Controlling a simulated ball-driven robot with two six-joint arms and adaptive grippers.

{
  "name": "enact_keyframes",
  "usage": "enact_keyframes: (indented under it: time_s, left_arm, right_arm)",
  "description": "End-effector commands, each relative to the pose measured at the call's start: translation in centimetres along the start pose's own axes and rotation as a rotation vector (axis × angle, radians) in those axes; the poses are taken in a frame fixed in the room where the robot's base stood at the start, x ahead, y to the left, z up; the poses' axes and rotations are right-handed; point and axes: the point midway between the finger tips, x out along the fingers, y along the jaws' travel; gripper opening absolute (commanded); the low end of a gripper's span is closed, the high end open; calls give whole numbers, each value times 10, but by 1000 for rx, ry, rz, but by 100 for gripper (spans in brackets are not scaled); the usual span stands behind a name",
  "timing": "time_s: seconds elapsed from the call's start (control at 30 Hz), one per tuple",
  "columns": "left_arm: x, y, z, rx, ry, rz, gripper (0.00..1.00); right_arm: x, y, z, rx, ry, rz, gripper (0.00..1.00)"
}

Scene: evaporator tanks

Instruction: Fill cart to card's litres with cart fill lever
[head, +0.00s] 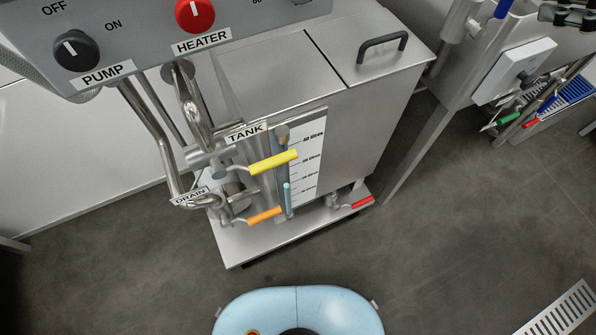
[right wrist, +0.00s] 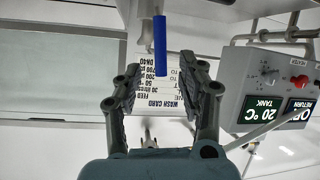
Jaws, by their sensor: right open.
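My right gripper (right wrist: 167,75) is open in the right wrist view, with nothing held. The lower end of a blue lever (right wrist: 160,45) shows between its fingertips; I cannot tell the depth gap. A yellow lever (head: 273,162) is by the TANK label, an orange lever (head: 264,215) below. My left gripper is not in view.
A red lever (head: 362,202) sits low on the cart. The panel above has a black pump knob (head: 75,50) and red heater knob (head: 195,13). Floor between is clear.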

Motion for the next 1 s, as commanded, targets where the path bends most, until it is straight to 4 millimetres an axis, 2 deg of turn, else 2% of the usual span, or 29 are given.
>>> enact_keyframes:
  time_s: [0.67,0.77,0.83,0.9,1.0]
  left_arm:
    - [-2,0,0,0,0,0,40]
    - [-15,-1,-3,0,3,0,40]
    - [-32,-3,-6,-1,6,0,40]
    - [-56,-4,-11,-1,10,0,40]
    - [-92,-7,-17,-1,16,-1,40]
  right_arm:
    - [0,2,-1,-7,-3,5,39]
    - [-2,17,-4,-67,-40,41,39]
    - [-4,37,-4,-151,-106,88,39]
    - [-4,61,-4,-255,-213,137,39]
    - [-1,87,0,-389,-419,158,39]
